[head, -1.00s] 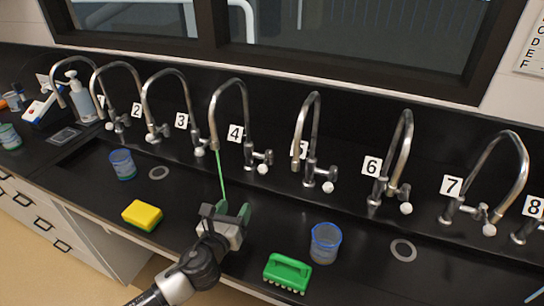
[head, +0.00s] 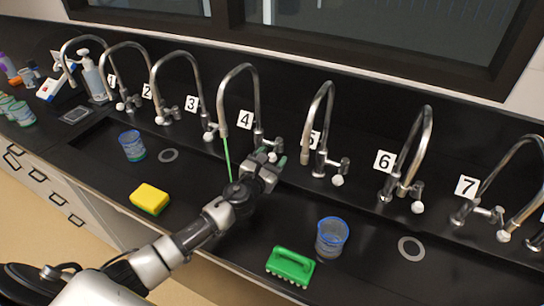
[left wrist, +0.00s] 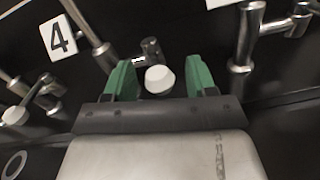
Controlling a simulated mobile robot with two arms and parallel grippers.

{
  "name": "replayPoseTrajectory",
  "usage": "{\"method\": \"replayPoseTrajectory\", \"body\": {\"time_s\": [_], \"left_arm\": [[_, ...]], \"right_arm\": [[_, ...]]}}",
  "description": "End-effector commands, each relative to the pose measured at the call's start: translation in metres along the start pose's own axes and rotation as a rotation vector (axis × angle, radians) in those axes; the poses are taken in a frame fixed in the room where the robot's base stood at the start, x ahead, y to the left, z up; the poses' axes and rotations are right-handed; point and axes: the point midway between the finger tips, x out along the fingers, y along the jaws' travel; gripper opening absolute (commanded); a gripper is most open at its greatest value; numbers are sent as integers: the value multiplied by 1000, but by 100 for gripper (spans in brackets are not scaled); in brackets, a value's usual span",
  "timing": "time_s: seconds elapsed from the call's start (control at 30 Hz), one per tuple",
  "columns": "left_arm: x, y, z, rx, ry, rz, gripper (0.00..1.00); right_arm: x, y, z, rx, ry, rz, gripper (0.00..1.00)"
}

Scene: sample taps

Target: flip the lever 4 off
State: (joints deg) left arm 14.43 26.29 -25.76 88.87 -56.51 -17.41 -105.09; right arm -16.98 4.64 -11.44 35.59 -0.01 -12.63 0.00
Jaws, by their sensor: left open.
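Tap 4 (head: 256,95) stands behind the counter beside its label 4 (head: 245,119). A green stream (head: 227,160) runs down from its spout. Its lever has a white knob (left wrist: 159,79), which shows in the left wrist view between the green fingers, with a gap on each side. My left gripper (head: 274,160) is open and reaches up to this lever, partly covering it in the head view. Whether a finger touches the lever cannot be told. Label 4 also shows in the left wrist view (left wrist: 57,38). My right gripper is out of view.
Tap 3 (head: 205,100) stands left and tap 5 (head: 328,110) right of tap 4, both close. A yellow sponge (head: 150,197), a green brush (head: 290,266) and blue-rimmed beakers (head: 332,238) (head: 132,146) stand on the black surface. A dark window frame runs behind.

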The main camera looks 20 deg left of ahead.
Motion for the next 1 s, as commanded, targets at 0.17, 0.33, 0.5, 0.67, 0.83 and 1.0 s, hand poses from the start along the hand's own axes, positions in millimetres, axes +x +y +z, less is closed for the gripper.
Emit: {"method": "replayPoseTrajectory", "body": {"time_s": [0.17,0.33,0.5,0.67,0.83,1.0], "left_arm": [[4,0,0,0,0,0,56],[4,0,0,0,0,0,55],[4,0,0,0,0,0,29],[4,0,0,0,0,0,4],[4,1,0,1,-1,-3,0],[3,9,-4,7,-19,-91,0]], "right_arm": [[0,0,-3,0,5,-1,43],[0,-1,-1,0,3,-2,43],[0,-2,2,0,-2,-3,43],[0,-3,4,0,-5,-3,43],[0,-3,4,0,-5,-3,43],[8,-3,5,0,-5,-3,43]]}}
